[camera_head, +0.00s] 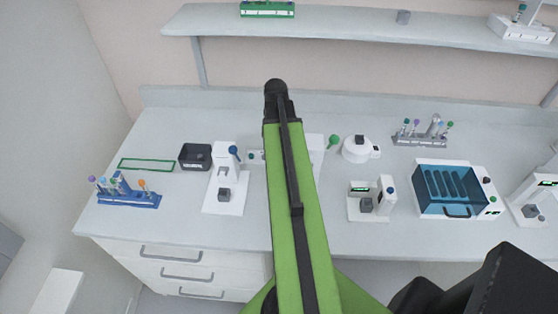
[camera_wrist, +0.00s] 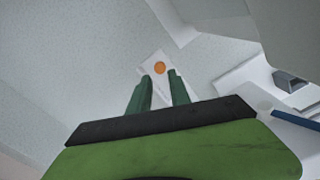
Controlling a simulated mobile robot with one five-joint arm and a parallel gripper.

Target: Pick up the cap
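A round orange disc (camera_wrist: 160,68), which looks like the cap, shows in the wrist view on a narrow white piece (camera_wrist: 151,65). My gripper (camera_wrist: 160,76) has its two green fingers apart, with the disc just beyond and between the tips. No contact between fingers and disc shows, and the gap in depth is hard to judge. In the head view my green arm covers the middle of the bench, and the gripper is hidden. A blue rack (camera_head: 128,199) at the left holds several capped tubes, one with an orange cap (camera_head: 142,182).
White instruments (camera_head: 226,192) and (camera_head: 371,198) stand on both sides of my arm. A blue-lidded unit (camera_head: 449,190) and a grey tube rack (camera_head: 419,140) are at the right. A black box (camera_head: 195,156) sits at the left. A shelf (camera_head: 350,25) runs above the bench.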

